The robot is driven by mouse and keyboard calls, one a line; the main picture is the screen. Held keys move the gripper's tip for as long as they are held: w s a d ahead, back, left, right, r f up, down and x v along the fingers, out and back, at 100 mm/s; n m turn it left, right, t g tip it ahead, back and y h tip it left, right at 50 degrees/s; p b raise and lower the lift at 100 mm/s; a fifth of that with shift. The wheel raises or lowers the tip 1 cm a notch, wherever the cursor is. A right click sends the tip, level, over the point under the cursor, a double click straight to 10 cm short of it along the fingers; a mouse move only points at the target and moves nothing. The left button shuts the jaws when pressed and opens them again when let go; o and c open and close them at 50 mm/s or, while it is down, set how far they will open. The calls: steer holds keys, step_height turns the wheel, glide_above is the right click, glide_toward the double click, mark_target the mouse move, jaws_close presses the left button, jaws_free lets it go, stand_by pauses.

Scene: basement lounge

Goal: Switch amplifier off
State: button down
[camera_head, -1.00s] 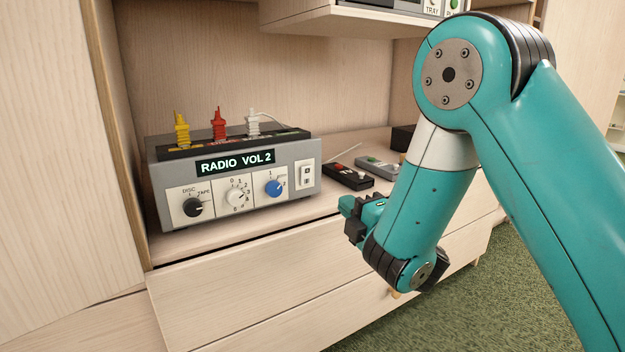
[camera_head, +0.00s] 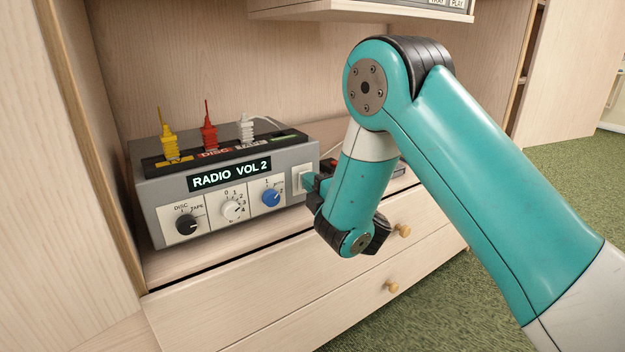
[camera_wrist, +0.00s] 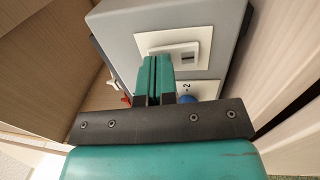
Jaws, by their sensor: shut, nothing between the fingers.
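The grey amplifier (camera_head: 160,190) stands on the cabinet shelf, its display lit with "RADIO VOL 2". Its front has a black selector knob (camera_head: 187,224), a white knob (camera_head: 232,210), a blue knob (camera_head: 270,197) and, at the right end, a white rocker switch on a plate (camera_head: 298,178). My gripper (camera_head: 308,184) is shut and empty, its fingertips at the switch plate and covering part of it. In the wrist view the shut fingers (camera_wrist: 155,66) reach the white switch (camera_wrist: 180,50). I cannot tell whether they touch it or which way the rocker is tilted.
Yellow (camera_head: 169,143), red (camera_head: 209,135) and white (camera_head: 246,128) plugs stand upright on the amplifier's top. The cabinet's side wall is close on the left, and drawers with wooden knobs (camera_head: 403,230) lie below. Green carpet (camera_head: 440,275) is open at the right.

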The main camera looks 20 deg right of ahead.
steer(key=shift+w+a, duration=0.1)
steer(key=shift+a, duration=0.1)
steer(key=shift+w+a+r, duration=0.1)
steer(key=shift+w, duration=0.05)
stand_by(0.4)
